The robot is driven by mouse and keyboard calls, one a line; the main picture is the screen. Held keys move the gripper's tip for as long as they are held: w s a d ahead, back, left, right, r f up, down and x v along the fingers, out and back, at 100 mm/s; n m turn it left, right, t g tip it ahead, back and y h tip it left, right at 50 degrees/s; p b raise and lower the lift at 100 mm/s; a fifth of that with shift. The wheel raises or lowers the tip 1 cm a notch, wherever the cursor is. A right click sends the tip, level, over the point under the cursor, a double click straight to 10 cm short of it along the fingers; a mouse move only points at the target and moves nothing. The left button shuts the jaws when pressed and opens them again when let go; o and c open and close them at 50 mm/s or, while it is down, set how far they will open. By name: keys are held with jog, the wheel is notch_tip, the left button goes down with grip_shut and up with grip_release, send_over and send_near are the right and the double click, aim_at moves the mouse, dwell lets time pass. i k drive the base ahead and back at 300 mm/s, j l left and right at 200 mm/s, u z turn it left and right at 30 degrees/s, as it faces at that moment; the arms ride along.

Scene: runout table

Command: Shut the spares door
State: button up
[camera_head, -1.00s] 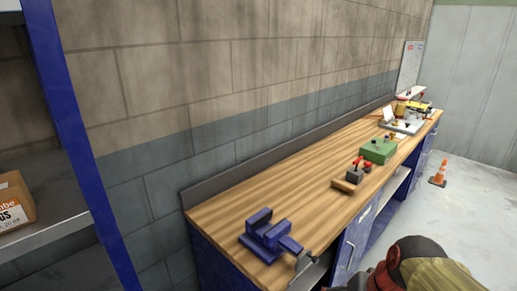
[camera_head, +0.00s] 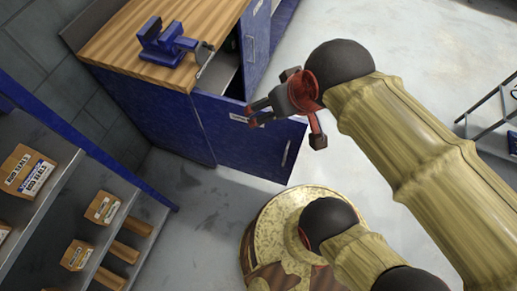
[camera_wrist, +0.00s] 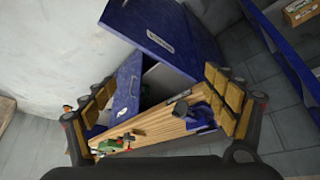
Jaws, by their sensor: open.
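A blue door (camera_head: 262,148) with a pale label and a bar handle stands open at the near end of the workbench. It swings out over the floor, and a dark cabinet opening shows beside it. In the wrist view a large labelled blue panel (camera_wrist: 165,32), apparently the same door, stands beyond the fingers. The label is too small to read. My gripper (camera_head: 287,124) is open and empty, and it appears above the door in the head view. Its spread fingers (camera_wrist: 158,100) frame the bench in the wrist view. Whether it touches the door cannot be told.
The wooden workbench (camera_head: 150,28) carries a blue vise (camera_head: 165,42). Another blue front (camera_head: 256,45) with a handle is farther along the bench. A shelf (camera_head: 60,150) with several cardboard boxes stands at the left. Grey floor (camera_head: 395,40) is clear at the upper right.

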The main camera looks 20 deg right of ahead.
aim_at(269, 151)
jog(key=k+u, duration=0.6)
jog(key=u, duration=0.15)
